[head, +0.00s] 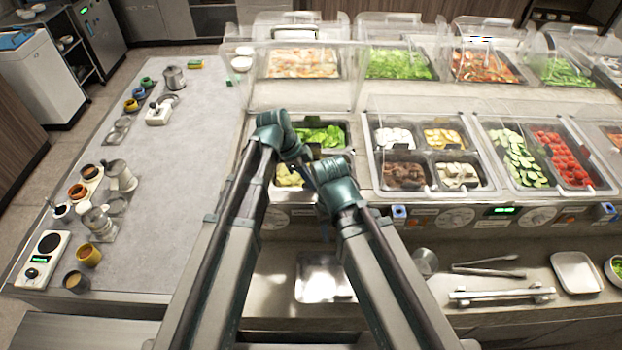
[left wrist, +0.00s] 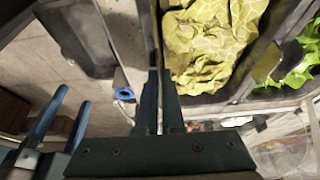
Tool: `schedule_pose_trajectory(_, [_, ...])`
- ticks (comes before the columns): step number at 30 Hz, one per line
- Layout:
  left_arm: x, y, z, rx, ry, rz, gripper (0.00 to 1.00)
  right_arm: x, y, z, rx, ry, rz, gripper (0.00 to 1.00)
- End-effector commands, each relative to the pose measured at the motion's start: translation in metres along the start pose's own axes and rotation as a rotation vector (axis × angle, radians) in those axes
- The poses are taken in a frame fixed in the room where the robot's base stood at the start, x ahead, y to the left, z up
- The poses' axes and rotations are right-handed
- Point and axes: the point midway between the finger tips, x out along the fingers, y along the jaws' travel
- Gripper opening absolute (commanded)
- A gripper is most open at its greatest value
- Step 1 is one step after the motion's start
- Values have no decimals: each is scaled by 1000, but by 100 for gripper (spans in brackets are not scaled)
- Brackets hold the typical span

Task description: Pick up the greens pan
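The greens pan (head: 321,136), a dark-walled pan of bright green leaves, sits in the counter well behind a pan of yellow-green pieces (head: 288,175). In the left wrist view the leaves show at the right edge (left wrist: 298,62), and the yellow-green pieces (left wrist: 208,45) fill the top middle. My left gripper (left wrist: 160,78) has its fingers close together beside the yellow-green pan's wall, apart from the leaves. I cannot tell if anything is between them. My right gripper (left wrist: 72,95) shows at the left with its fingers apart and empty. My arms partly hide both pans in the head view.
Pans of eggs and meat (head: 405,175) stand to the right, with cucumber and tomato pans (head: 562,160) beyond. Clear guards (head: 300,90) stand behind the greens. A metal tray (head: 320,278) lies on the lower shelf. The grey side counter (head: 190,150) has free room.

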Motion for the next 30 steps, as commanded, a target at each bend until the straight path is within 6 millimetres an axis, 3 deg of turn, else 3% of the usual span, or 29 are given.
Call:
schedule_pose_trajectory(8, [-16, 0, -7, 0, 1, 0, 0, -18, 2, 1, 3, 0, -1, 50])
schedule_pose_trajectory(24, [-86, 0, -36, 0, 1, 0, 0, -92, 8, 6, 9, -2, -2, 50])
schedule_pose_trajectory(30, [-93, 0, -39, 0, 1, 0, 0, -100, 9, 6, 8, -2, -2, 50])
